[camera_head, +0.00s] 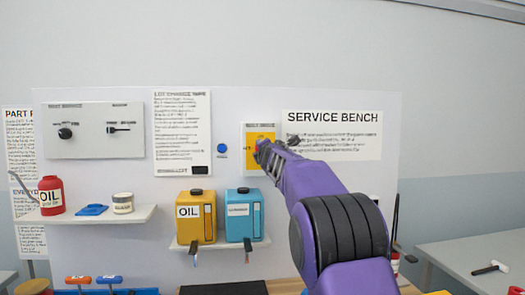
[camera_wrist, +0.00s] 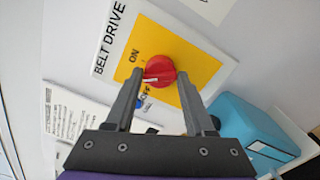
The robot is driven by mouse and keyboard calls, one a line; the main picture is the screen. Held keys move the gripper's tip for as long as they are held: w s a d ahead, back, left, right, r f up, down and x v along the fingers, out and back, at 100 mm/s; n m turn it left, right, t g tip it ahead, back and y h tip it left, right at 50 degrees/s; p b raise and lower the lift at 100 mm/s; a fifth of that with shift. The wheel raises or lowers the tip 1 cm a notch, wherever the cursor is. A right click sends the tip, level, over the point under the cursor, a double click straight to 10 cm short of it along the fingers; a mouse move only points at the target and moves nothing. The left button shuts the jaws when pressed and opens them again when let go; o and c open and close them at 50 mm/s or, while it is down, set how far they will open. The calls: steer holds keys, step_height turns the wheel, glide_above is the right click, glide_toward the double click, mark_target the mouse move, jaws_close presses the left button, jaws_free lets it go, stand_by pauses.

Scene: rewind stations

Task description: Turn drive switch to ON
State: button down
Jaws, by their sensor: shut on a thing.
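The drive switch is a round red knob (camera_wrist: 163,67) on a yellow plate (camera_wrist: 192,64), on a white panel lettered BELT DRIVE. The words ON and OFF are printed left of the knob in the wrist view. A white mark on the knob points left, roughly between the two words. My gripper (camera_wrist: 161,77) is shut on the red knob, with one finger on each side of it. In the head view, my gripper (camera_head: 262,149) reaches the yellow plate (camera_head: 262,136) on the wall panel and mostly hides the knob.
A yellow oil can (camera_head: 196,218) and a blue can (camera_head: 243,216) stand on a shelf below the switch. The blue can also shows close by in the wrist view (camera_wrist: 245,130). A left shelf (camera_head: 85,216) holds a red bottle (camera_head: 51,196) and a jar (camera_head: 122,204).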

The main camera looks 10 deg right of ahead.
steer(key=shift+m, duration=3.6)
steer(key=shift+c, duration=1.5)
jaws_free()
